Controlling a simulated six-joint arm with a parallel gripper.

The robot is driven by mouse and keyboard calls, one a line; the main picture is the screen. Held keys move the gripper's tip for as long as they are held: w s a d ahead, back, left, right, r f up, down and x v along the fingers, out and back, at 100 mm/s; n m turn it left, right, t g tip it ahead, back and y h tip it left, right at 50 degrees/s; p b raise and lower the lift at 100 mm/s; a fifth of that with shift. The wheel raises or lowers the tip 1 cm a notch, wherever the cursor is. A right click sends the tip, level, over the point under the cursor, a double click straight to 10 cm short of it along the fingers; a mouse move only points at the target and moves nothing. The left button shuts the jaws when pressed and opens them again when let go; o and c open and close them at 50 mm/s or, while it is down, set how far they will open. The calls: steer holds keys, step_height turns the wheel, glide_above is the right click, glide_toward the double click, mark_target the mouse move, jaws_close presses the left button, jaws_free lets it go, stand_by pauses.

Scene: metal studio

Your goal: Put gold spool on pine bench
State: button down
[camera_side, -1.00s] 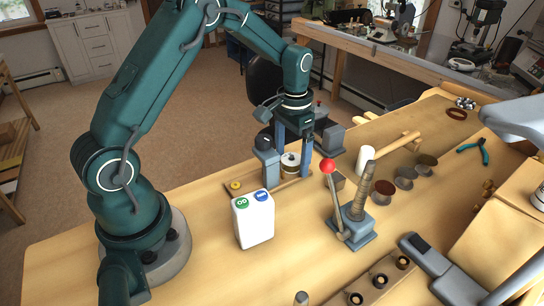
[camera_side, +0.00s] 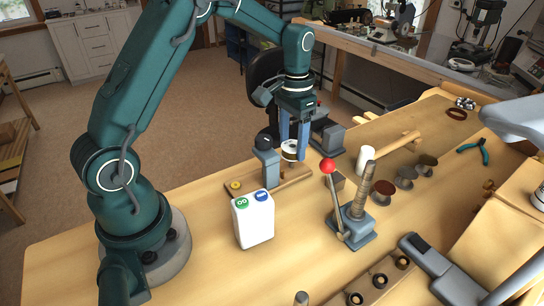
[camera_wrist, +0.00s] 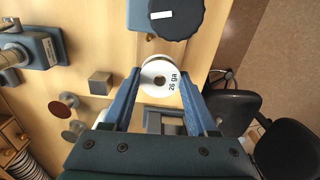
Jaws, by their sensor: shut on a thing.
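The gold spool (camera_side: 289,149) has a white end face and a brownish wound side. In the wrist view the spool (camera_wrist: 161,78) shows a "26 ga" label around its centre hole. My gripper (camera_side: 293,153) is shut on the spool, one finger on each side; the wrist view also shows my gripper's fingers (camera_wrist: 161,84) flanking it. The spool is held raised above a wooden board (camera_side: 291,182), apart from it. The pine bench (camera_side: 190,250) spreads beneath, with the board on it.
A grey post with a black knob (camera_side: 265,160) stands on the board just left of the spool. Bare bench lies at front left.

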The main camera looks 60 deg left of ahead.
steer(key=s+a+r, duration=0.7)
steer(key=a+r, duration=0.2)
steer(key=r, duration=0.3)
steer(key=m, duration=1.9)
glide_above(303, 253)
step_height(303, 253, down, 6)
step_height(303, 253, down, 10)
steer(key=shift+f, duration=0.25)
steer(key=shift+c, duration=0.9)
jaws_free()
steer(key=shift+f, duration=0.1)
